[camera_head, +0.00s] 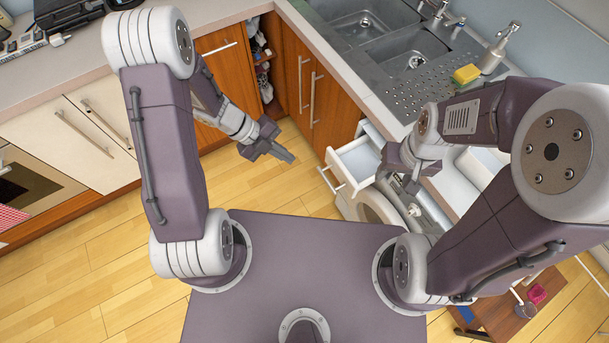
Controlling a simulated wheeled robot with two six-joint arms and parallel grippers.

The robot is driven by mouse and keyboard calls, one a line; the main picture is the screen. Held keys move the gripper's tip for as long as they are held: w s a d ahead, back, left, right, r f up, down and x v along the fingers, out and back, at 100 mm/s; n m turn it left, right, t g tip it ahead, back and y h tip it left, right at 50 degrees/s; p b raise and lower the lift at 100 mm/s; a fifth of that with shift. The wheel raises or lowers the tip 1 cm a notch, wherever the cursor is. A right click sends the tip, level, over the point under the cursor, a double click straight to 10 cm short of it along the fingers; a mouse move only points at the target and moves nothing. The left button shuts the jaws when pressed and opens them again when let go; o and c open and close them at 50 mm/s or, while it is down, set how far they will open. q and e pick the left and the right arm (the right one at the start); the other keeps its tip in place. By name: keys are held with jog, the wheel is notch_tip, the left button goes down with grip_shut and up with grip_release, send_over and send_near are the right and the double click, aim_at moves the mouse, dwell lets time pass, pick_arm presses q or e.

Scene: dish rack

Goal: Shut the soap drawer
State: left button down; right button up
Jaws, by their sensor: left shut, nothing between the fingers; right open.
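The white soap drawer (338,166) is pulled out from the counter front, above a white washing machine (366,206). Its inside looks empty where it shows. A bar handle runs along its front. My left gripper (291,158) is shut and empty, to the left of the drawer front and apart from it in the picture. My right gripper (398,181) is open, fingers pointing down, at the drawer's right side. It hides part of that side, and I cannot tell whether it touches the drawer.
A grey sink (405,60) is set in the counter behind, with a yellow sponge (466,74) and a soap dispenser (494,50). Wooden cabinet doors (318,90) stand left of the drawer. An open cabinet (262,60) shows items inside. The wooden floor (270,190) before the drawer is clear.

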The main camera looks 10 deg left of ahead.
pick_arm(q)
notch_tip(320, 180, down, 5)
jog(key=s+a+n, duration=0.1)
jog(key=s+a, duration=0.1)
jog(key=w+d+f+b, duration=0.2)
jog(key=d+f, duration=0.4)
jog(key=d, duration=0.4)
jog(key=shift+f+g, duration=0.3)
jog(key=shift+f, duration=0.1)
pick_arm(e)
jog(key=shift+w+f, duration=0.1)
jog(key=shift+f, duration=1.4)
